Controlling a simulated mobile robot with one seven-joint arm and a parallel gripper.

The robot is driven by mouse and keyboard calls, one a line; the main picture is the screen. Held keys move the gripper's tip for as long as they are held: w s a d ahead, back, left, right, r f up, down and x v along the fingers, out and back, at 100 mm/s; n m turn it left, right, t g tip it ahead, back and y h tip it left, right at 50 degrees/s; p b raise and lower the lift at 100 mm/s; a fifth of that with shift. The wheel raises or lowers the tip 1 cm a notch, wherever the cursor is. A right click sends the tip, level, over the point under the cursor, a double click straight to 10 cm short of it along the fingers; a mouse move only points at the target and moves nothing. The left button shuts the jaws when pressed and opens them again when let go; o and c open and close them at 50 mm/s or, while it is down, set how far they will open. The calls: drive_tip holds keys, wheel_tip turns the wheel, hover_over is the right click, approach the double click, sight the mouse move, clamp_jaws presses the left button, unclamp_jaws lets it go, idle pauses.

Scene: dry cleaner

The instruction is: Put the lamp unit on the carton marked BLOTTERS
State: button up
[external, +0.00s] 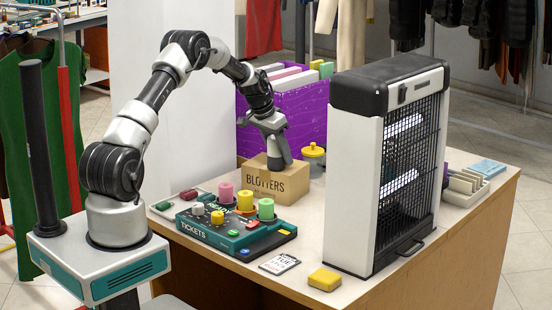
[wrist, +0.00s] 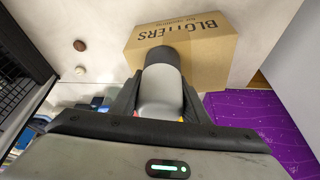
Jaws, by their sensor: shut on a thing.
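The lamp unit is a light grey, rounded body (wrist: 161,92) with a dark end, seen between my fingers in the wrist view. My gripper (wrist: 160,84) is shut on it. In the external view, my gripper (external: 270,126) points down and the lamp unit (external: 283,149) hangs below it, at the top of the carton. The brown carton marked BLOTTERS (external: 288,184) stands on the counter; it also shows in the wrist view (wrist: 205,62), partly covered by the lamp unit. I cannot tell whether the lamp unit touches the carton.
A purple bin (external: 308,112) stands behind the carton, and a yellow-lidded pot (external: 313,152) to its right. A tall caged appliance (external: 350,190) stands at right. A green TICKETS console (external: 215,231) with coloured cylinders lies in front. A yellow block (external: 325,279) lies near the front edge.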

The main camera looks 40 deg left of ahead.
drive_tip(key=shift+f, duration=0.15)
drive_tip(key=o, duration=1.1)
